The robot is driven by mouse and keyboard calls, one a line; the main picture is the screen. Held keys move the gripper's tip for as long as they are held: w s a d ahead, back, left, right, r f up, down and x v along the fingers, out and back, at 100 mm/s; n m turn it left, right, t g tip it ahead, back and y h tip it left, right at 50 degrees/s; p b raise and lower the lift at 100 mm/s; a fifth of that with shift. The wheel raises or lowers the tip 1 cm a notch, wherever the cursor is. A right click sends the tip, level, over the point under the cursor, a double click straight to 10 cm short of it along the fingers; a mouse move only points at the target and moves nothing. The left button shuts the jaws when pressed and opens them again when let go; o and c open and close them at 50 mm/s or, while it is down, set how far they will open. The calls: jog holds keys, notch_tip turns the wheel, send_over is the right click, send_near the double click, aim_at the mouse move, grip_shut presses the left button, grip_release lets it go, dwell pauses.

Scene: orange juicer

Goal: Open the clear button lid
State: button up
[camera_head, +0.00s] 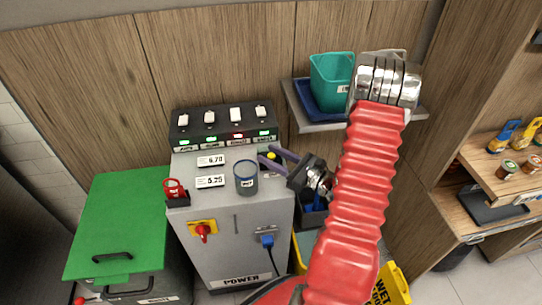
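My gripper (266,155) has two purple fingers spread apart, reaching left over the right side of the grey machine's top (213,196). A small yellow, button-like spot (271,155) shows between the fingers near the tips. I cannot make out a clear lid over it; the fingers partly cover this area and the picture is small. I cannot tell whether the fingers touch anything there. Nothing is seen held between them.
A switch panel (223,127) lines the back. A shelf holds a teal bin (331,80) above right.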

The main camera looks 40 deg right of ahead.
jog(key=shift+w, duration=0.1)
jog(key=shift+c, duration=0.4)
grip_shut()
